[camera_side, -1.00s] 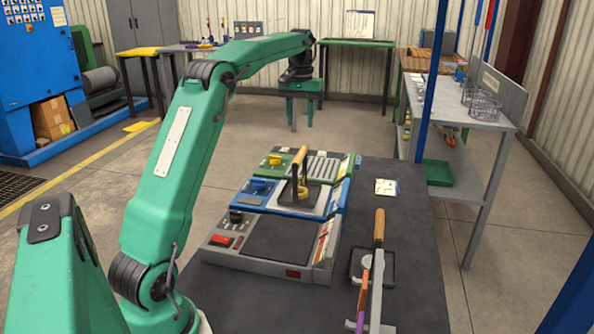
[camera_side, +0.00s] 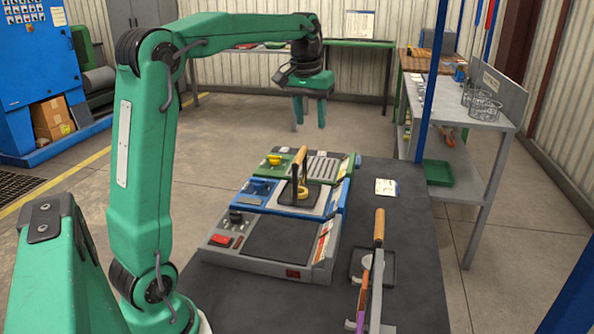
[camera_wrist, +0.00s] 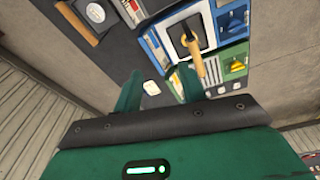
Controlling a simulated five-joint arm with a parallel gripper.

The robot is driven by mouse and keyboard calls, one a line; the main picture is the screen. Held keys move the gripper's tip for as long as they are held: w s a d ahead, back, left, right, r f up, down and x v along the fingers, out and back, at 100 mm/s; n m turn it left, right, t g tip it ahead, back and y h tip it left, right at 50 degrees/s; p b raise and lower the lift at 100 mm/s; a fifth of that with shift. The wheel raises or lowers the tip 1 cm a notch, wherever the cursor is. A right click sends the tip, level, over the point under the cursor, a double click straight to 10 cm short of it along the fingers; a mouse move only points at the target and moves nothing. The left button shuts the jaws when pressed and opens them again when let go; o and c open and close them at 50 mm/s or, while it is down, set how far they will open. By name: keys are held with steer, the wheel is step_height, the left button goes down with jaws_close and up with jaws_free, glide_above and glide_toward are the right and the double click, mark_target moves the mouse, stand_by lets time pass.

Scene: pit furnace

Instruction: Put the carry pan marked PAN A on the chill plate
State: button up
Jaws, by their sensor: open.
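A dark carry pan (camera_side: 290,197) with an upright wooden handle sits on the blue middle unit (camera_side: 324,213). The pan also shows in the wrist view (camera_wrist: 178,38). I cannot read a PAN A mark. My gripper (camera_side: 309,126) is open and empty, in the air behind and above the units, apart from the pan. In the wrist view my gripper (camera_wrist: 158,72) points down, its fingers left of the pan's handle. The green back unit (camera_side: 348,165) has a pale slotted plate; the grey front unit (camera_side: 215,250) has a bare dark top. I cannot tell which is the chill plate.
A blue post (camera_side: 435,75) stands beyond. The dark table (camera_side: 415,290) is otherwise largely clear.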

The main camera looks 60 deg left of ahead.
steer(key=s+d+f+m+t, duration=0.1)
steer(key=s+d+m+t, duration=0.15)
steer(key=s+d, duration=0.85)
steer(key=s+d+f+m+t, duration=0.1)
steer(key=s+d+f+m, duration=0.2)
steer(key=s+d+f, duration=0.3)
steer(key=s+f, duration=0.1)
steer(key=s, duration=0.2)
steer(key=shift+s+f+m+h, duration=0.25)
steer(key=shift+m+h, duration=0.05)
steer(key=shift+m, duration=0.05)
steer(key=shift+o, duration=0.2)
steer(key=shift+t, duration=0.25)
